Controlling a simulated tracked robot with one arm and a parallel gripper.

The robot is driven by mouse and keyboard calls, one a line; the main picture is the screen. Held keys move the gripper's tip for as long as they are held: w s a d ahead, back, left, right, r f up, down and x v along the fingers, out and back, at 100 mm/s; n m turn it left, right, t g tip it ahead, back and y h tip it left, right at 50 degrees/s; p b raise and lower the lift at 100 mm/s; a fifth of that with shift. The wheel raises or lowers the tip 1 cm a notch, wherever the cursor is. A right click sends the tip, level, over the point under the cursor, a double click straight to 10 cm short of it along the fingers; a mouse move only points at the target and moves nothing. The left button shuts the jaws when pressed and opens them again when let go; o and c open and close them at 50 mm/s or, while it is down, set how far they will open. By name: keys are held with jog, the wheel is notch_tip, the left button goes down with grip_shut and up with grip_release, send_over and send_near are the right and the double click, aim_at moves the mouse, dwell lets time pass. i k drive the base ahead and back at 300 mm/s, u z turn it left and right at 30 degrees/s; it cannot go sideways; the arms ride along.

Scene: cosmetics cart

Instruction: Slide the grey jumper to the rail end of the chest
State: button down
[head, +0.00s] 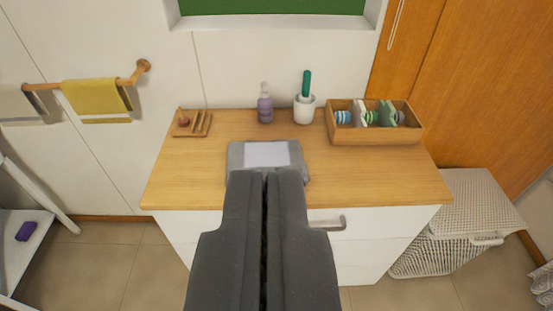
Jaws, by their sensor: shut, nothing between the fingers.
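The grey jumper (235,160) lies folded on the wooden top of the chest (380,180), left of the middle and near the front. A paler patch shows on its upper face. My gripper (265,174) is shut and empty, its tips over the jumper's front part, which they hide. I cannot tell whether the tips touch the cloth. The rail (85,84) is on the wall beyond the chest's left end, with a yellow towel (92,98) hanging on it.
A wooden rack (193,124) stands at the chest's back left. A purple bottle (265,104), a white cup (304,109) with a green-handled item and a wooden box (376,136) of several small things stand along the back. Bare wood lies left of the jumper. A wicker basket (470,205) stands right.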

aim_at(264, 157)
jog(key=u, duration=0.3)
jog(key=i, duration=1.45)
jog(key=z, duration=0.4)
